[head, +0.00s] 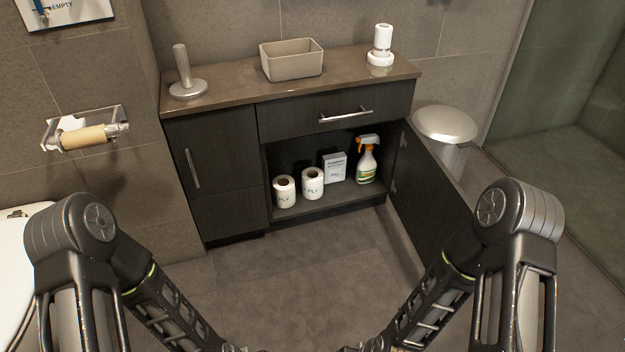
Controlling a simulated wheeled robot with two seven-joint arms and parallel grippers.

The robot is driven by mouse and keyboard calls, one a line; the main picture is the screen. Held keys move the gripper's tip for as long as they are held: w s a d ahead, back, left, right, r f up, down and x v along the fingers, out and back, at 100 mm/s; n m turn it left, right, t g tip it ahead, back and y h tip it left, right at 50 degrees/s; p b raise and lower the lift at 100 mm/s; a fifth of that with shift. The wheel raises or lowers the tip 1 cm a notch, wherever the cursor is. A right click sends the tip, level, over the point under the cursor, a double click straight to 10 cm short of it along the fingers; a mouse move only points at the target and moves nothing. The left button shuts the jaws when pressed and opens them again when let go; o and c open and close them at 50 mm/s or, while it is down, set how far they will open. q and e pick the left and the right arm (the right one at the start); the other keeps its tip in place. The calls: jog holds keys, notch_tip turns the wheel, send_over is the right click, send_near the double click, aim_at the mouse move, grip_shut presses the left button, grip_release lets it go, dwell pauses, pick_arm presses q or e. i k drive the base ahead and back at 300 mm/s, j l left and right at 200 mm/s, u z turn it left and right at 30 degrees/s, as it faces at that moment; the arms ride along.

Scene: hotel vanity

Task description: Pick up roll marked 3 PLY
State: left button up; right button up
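Two white toilet paper rolls stand upright on the floor of the open cabinet compartment. The left roll (284,193) and the right roll (312,184) stand side by side with a small gap. Both bear green print that seems to read PLY; the digit is too small to make out on either one. My two arms come in from the lower left and lower right and run down to the bottom edge. Both grippers are cut off below the picture, well in front of the cabinet.
A white box (334,167) and a spray bottle (367,162) stand right of the rolls. The cabinet door (428,195) is swung open at right. A bin (445,125) stands behind it. An empty cardboard tube (83,137) hangs on the wall holder. The floor before the cabinet is clear.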

aim_at(312, 181)
jog(key=z, duration=1.95)
jog(key=i+j, duration=0.1)
jog(key=j, duration=1.1)
jog(key=i+j, duration=0.15)
jog(key=j, duration=0.45)
jog(key=i+j, duration=0.1)
jog(key=j, duration=0.5)
